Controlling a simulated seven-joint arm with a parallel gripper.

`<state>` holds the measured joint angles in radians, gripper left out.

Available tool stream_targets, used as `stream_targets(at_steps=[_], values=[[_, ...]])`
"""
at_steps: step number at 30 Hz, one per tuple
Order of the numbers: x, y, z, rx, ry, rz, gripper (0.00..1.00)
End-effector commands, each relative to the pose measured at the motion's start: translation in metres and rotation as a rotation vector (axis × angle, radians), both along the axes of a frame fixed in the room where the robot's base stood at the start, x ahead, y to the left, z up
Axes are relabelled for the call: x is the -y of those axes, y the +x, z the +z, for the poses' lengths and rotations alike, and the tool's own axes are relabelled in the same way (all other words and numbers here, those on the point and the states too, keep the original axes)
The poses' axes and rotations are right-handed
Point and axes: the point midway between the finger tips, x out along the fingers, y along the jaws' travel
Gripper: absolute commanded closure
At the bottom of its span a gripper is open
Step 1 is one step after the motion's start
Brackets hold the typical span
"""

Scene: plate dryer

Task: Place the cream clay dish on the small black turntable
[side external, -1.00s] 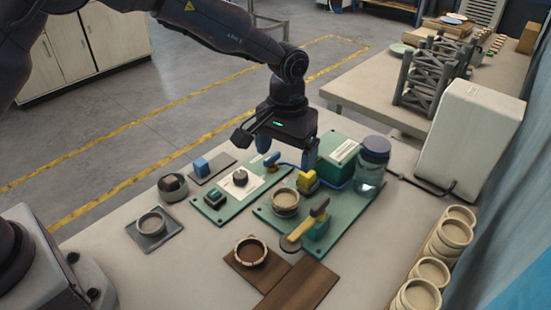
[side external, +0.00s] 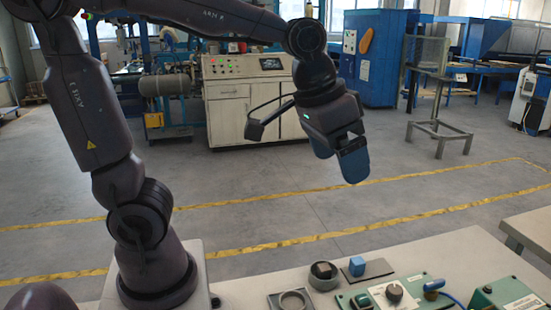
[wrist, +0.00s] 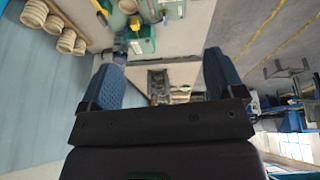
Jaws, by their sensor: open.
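My gripper (side external: 338,160) is open and empty, raised well above the table, with its blue-padded fingers apart. In the wrist view its fingers (wrist: 163,82) frame an empty gap. Several cream dishes (wrist: 53,24) stand in a row at the upper left of the wrist view. I cannot tell which dish is the cream clay one. The small black turntable cannot be made out in the current views.
A green box (side external: 508,299) stands at the right. The air around my gripper is clear.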

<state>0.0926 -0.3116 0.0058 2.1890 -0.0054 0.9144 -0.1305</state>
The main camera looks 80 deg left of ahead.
Motion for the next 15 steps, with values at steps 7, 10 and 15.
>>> stream_targets(at_steps=[7,10,15], values=[[-0.022,-0.072,-0.002,0.117,0.039,-0.024,0.12],[-0.025,-0.085,-0.006,0.137,0.049,-0.030,0.12],[-0.026,-0.090,-0.009,0.145,0.055,-0.034,0.12]])
